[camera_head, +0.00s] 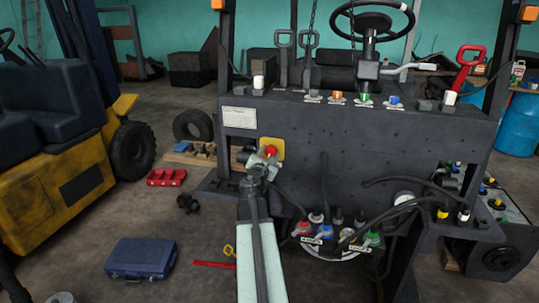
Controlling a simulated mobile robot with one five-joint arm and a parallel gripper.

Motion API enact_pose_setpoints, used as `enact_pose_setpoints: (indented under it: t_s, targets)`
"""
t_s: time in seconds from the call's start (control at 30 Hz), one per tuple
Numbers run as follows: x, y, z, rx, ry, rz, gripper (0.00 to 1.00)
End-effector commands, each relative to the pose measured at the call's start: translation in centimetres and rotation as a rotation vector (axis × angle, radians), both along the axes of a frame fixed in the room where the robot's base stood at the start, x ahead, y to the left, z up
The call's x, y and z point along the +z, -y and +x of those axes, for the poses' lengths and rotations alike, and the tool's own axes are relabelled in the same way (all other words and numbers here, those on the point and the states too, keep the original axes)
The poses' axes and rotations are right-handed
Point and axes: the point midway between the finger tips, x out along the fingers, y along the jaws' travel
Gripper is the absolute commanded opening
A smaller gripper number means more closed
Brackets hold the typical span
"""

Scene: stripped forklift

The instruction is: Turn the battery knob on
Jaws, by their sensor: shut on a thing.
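A red knob (271,150) sits on a square yellow plate (279,144) on the front face of the dark forklift body (350,140). I take it to be the battery knob. My gripper (266,156) reaches up to it from below and is shut on it. The fingers cover part of the knob, so its exact turn angle cannot be read.
A white label plate (240,117) is above left of the knob. Cables and coloured connectors (316,217) hang low to the right. A red tray (166,177), a blue toolbox (141,257) and a red bar (213,265) lie on the floor at left.

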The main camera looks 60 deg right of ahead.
Motion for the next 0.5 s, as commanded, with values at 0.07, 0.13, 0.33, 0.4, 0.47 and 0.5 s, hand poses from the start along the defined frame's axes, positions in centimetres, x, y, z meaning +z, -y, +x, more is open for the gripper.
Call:
enact_pose_setpoints:
  t_s: [0.07,0.13,0.33,0.4,0.47,0.5]
  targets:
    - [-0.07,-0.17,0.10,0.003,0.069,0.023,0.06]
    - [-0.07,-0.17,0.11,0.003,0.133,0.043,0.06]
    - [-0.07,-0.18,0.11,0.002,0.316,0.100,0.06]
    - [-0.07,-0.18,0.11,0.003,0.378,0.121,0.06]
    - [-0.07,-0.18,0.11,0.003,0.433,0.138,0.06]
    - [-0.08,-0.18,0.12,0.003,0.469,0.149,0.06]
